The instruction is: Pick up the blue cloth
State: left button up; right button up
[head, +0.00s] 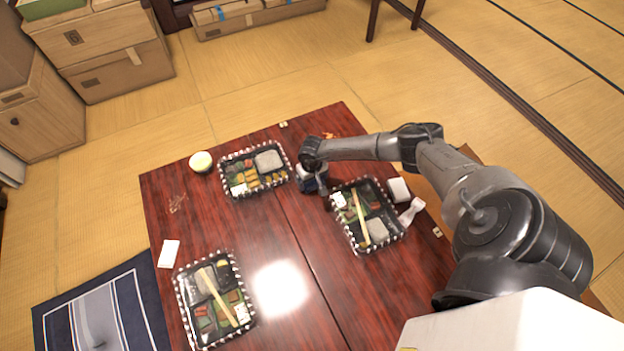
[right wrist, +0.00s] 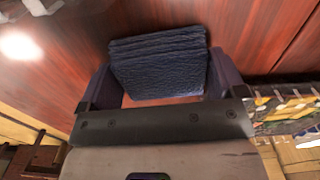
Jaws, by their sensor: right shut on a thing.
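The blue cloth (right wrist: 158,62) is a folded, dark blue textured bundle in the right wrist view. It sits between the two fingers of my right gripper (right wrist: 160,78), which is shut on it. In the head view my right gripper (head: 314,182) is over the dark red table (head: 290,225), between two lunch trays; the cloth is mostly hidden there by the gripper. I cannot tell whether the cloth touches the table. My left gripper is not in view.
Lunch trays stand beside the gripper, at the left (head: 252,191) and right (head: 346,232), and at the front left (head: 178,300). A pale round cup (head: 201,162) is at the table's left edge. A white box (head: 399,190) is on the right. The table's middle is clear.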

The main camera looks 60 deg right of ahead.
jog(key=shift+r+p, duration=0.3)
jog(key=shift+r, duration=0.25)
jog(key=r+p, duration=0.1)
jog(key=r, duration=0.1)
jog(key=r+p, duration=0.1)
jog(key=shift+s+d+r+p, duration=0.2)
jog(key=shift+s+r+p, duration=0.1)
jog(key=shift+s, duration=0.05)
jog(key=s+d+r+p, duration=0.3)
jog(key=s+r+p, duration=0.2)
jog(key=s, duration=0.5)
jog(key=shift+s+d+r+p, duration=0.2)
jog(key=shift+r+p, duration=0.1)
jog(key=shift+r, duration=0.2)
jog(key=shift+a, duration=0.1)
